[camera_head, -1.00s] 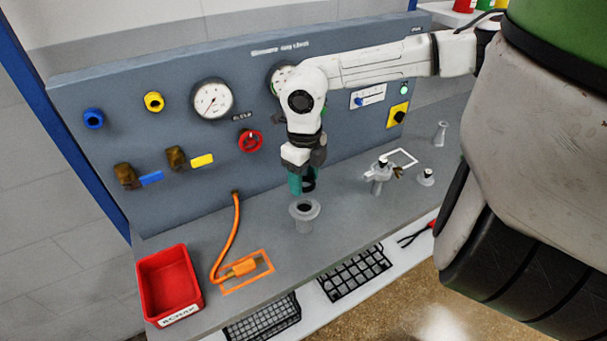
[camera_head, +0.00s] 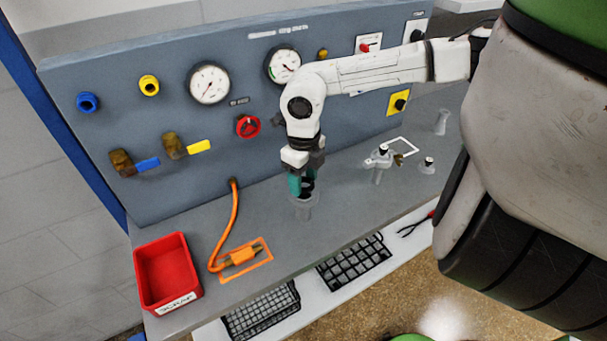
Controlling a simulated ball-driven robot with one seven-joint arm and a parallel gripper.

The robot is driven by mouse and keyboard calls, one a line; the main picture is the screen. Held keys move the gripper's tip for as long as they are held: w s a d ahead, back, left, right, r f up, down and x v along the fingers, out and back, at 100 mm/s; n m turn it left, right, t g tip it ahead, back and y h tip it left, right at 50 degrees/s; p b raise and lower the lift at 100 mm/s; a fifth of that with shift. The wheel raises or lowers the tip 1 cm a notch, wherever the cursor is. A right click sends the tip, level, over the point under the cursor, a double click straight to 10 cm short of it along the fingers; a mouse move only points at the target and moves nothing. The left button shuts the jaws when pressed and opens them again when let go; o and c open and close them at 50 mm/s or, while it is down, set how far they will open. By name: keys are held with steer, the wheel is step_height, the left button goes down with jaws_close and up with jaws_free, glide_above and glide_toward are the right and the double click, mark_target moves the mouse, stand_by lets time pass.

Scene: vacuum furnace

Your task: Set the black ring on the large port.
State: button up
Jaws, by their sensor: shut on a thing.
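The large port (camera_head: 304,209) is a grey flanged stub standing upright on the bench top. My gripper (camera_head: 302,190), with teal fingers, is directly above it, its fingertips at the port's flange. It is shut on the black ring (camera_head: 308,186), which shows only as a small dark patch between the fingers. The fingers hide most of the ring and part of the port's mouth. I cannot tell whether the ring touches the port.
A red scrap bin (camera_head: 167,272) and an orange hose (camera_head: 234,220) lie to the left. A clamp fitting (camera_head: 379,163) and a small port (camera_head: 427,166) stand to the right. The gauge panel (camera_head: 220,120) rises close behind.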

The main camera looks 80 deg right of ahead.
steer(key=shift+f+b, duration=0.8)
steer(key=shift+f, duration=0.45)
steer(key=shift+f, duration=0.1)
steer(key=o, duration=1.1)
steer(key=shift+s, duration=0.1)
steer(key=shift+c, duration=0.2)
steer(key=shift+a, duration=0.1)
steer(key=shift+a+f, duration=0.1)
steer(key=shift+r, duration=0.35)
steer(key=r, duration=0.3)
steer(key=r+b, duration=0.1)
steer(key=r, duration=0.6)
steer(key=shift+d+r+b, duration=0.35)
